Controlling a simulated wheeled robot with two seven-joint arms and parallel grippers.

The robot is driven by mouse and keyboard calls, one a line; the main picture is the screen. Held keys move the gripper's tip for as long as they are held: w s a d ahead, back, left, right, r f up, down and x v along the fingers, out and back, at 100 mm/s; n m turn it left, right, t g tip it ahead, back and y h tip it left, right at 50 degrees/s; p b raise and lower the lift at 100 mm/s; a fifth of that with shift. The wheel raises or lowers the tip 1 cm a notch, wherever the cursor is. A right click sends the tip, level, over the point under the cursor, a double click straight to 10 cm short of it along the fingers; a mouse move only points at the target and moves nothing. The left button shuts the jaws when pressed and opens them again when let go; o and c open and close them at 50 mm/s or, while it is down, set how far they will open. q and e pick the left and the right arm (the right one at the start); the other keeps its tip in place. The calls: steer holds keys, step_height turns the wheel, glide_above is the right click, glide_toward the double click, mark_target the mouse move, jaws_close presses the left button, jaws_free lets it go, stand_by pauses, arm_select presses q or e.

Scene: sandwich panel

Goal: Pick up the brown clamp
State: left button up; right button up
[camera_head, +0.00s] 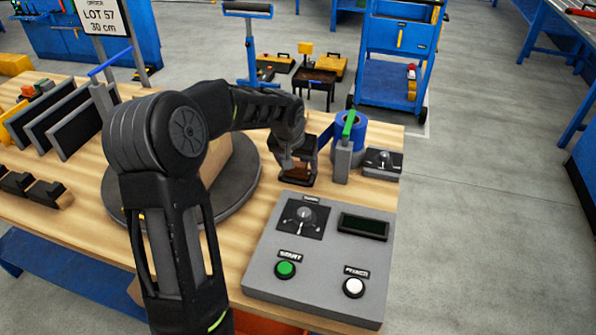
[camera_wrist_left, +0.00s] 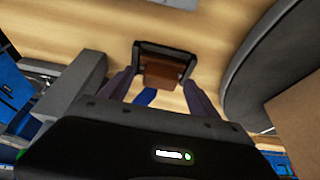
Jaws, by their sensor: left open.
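The brown clamp (camera_wrist_left: 162,72), a brown block with a dark frame, lies on the wooden table in the left wrist view. In the head view the clamp (camera_head: 297,172) shows partly under my left gripper (camera_head: 303,168). My left gripper is open, pointing down. In the left wrist view its two fingers (camera_wrist_left: 160,92) stand on either side of the clamp, with gaps visible. I cannot tell how far above the table the fingertips are. My right gripper is in neither view.
A control panel (camera_head: 262,262) lies in front. A round dark turntable (camera_head: 247,190) carrying a brown block is left. Black panels (camera_head: 72,128) stand farther left.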

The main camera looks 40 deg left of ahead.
arm_select(q)
steer(key=c, duration=1.5)
